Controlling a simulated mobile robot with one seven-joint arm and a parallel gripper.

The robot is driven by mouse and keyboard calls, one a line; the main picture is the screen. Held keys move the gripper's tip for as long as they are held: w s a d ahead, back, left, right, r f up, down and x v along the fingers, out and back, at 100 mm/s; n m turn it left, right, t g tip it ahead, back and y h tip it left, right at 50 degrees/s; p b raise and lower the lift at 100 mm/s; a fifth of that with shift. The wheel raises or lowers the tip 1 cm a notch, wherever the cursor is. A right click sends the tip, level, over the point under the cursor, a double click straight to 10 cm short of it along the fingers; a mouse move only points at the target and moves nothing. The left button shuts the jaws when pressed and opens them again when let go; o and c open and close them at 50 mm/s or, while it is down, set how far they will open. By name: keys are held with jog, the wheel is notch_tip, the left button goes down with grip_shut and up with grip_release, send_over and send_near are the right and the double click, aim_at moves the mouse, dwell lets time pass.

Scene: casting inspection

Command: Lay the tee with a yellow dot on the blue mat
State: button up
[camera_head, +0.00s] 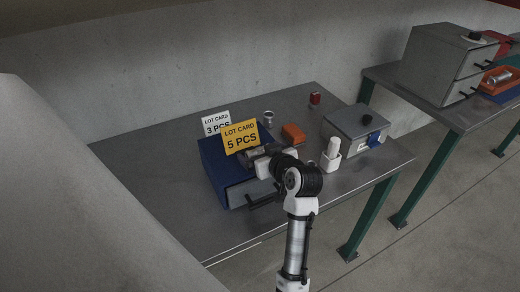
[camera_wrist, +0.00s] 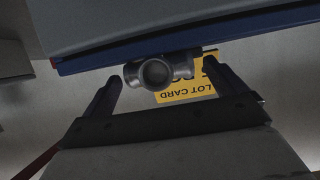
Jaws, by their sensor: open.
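A grey metal tee (camera_head: 249,156) sits at the top of a blue-sided, grey-fronted box (camera_head: 212,172), beside the yellow lot card (camera_head: 240,137) reading 5 PCS. My gripper (camera_head: 262,160) is open at it. In the wrist view, which looks upside down, the tee (camera_wrist: 157,72) shows its round end between my two spread fingers (camera_wrist: 168,80), apart from both. No yellow dot shows on its visible side. A blue surface (camera_head: 507,96) lies on the right-hand table under an orange tray; I cannot tell if it is the mat.
A white lot card (camera_head: 215,122) reading 3 PCS stands behind. An orange block (camera_head: 293,133), a small metal fitting (camera_head: 269,118), a red item (camera_head: 315,98), a white holder (camera_head: 330,160) and a grey box (camera_head: 352,125) share the table. The left of the tabletop is clear.

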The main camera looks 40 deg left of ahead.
aim_at(260, 150)
jog(key=shift+w+a+f, duration=0.25)
jog(key=shift+a, duration=0.25)
jog(key=c, duration=1.4)
jog(key=shift+r, duration=0.1)
notch_tip(260, 150, up, 20)
jog(key=b, duration=0.3)
